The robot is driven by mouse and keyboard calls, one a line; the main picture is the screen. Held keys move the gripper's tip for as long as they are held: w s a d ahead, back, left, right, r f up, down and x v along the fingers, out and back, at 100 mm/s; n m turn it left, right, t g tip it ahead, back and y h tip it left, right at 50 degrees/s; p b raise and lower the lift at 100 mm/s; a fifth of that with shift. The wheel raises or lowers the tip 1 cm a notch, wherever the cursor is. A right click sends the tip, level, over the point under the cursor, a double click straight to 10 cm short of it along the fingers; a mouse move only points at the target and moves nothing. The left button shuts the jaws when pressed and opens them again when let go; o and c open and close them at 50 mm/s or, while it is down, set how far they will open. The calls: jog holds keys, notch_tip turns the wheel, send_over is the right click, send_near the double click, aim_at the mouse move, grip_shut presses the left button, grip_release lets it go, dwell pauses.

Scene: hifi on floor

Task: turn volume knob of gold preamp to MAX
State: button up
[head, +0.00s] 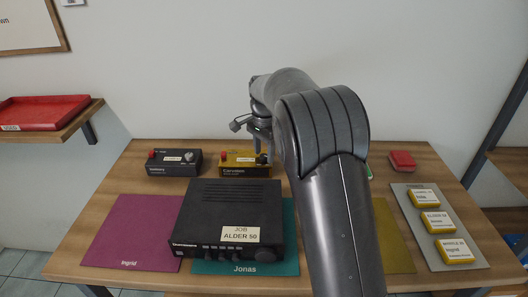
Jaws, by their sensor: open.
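The gold preamp (238,171) sits at the back middle of the table. It has a red button on its left, a white label on its front top and a dark knob (262,159) at its right end. My gripper (261,148) points down above the right end of this preamp, close to the knob. It is open. My arm covers part of the view, and I cannot tell whether the fingers are around the knob or touching it. The knob's pointer is too small to read.
A black preamp (174,169) with a silver knob stands left of the gold one. A large black amplifier (215,206) labelled ALDER 50 is in front. A grey tray (413,205) with yellow boxes and a red block (402,159) are at right. A purple mat (122,232) lies left.

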aim_at(265, 156)
notch_tip(265, 156, up, 10)
jog(key=shift+r, duration=0.2)
dwell(0.3)
jog(key=s+d+r+n+t+y, duration=0.1)
jog(key=s+d+r+n, duration=0.15)
jog(key=s+d, duration=0.4)
jog(key=s+d+r+n+t, duration=0.15)
jog(key=s+d+r, duration=0.25)
jog(key=s, duration=0.6)
jog(key=s+d+f+n+t, duration=0.1)
jog(key=s+f, duration=0.3)
jog(key=s, duration=0.6)
jog(key=s+d+f+n+t+h, duration=0.1)
jog(key=s+d+f+n+t, duration=0.1)
jog(key=s, duration=0.8)
jog(key=d+f+n, duration=0.1)
jog(key=d+n, duration=0.1)
jog(key=shift+s+d+f+n, duration=0.15)
jog(key=shift+d+f+n, duration=0.15)
jog(key=shift+d+f, duration=0.05)
